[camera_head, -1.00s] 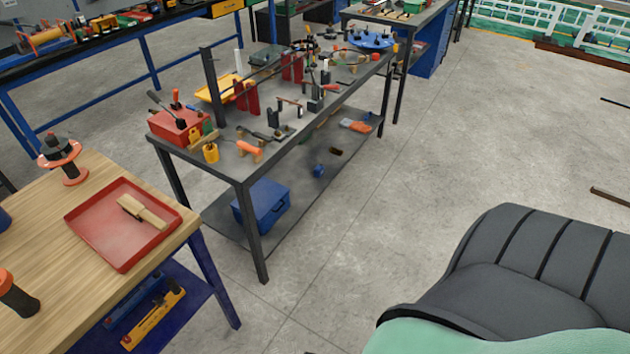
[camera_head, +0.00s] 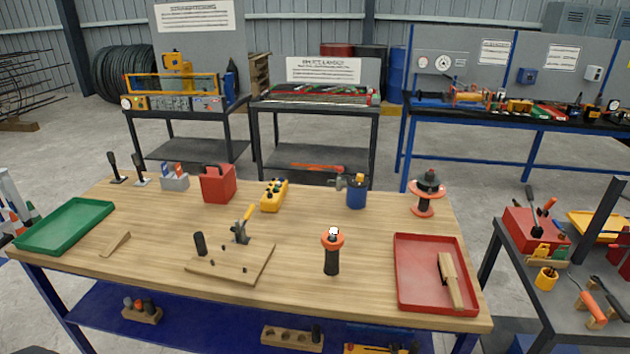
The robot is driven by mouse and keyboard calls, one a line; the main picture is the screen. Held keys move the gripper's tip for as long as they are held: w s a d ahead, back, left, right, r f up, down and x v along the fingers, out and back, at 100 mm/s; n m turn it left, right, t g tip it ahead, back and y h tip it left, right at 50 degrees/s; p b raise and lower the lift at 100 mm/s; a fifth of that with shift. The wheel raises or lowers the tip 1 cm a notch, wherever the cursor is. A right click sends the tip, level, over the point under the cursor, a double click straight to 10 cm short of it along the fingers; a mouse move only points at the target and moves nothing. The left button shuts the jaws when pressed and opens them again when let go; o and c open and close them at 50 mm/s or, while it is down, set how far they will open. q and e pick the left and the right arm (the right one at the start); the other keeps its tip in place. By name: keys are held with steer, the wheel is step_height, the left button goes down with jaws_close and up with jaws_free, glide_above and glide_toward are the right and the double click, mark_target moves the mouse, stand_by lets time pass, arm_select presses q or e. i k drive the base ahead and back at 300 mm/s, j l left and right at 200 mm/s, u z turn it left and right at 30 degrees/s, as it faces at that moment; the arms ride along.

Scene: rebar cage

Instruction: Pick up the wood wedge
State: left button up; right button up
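A small light-brown wood wedge (camera_head: 115,244) lies on the left part of the wooden workbench (camera_head: 330,300), just right of the green tray (camera_head: 65,226). It tapers to a thin end and nothing covers it. Neither of my grippers shows in the head view.
A board with a clamp (camera_head: 230,262) lies right of the wedge. A black-and-orange handled tool (camera_head: 332,252) stands mid-bench. A red tray (camera_head: 405,295) at right holds a wooden piece with a dark part (camera_head: 450,282). A red box (camera_head: 217,184) and yellow control box (camera_head: 273,195) stand behind.

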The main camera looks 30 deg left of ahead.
mark_target(123, 235)
steer(key=u, duration=2.1)
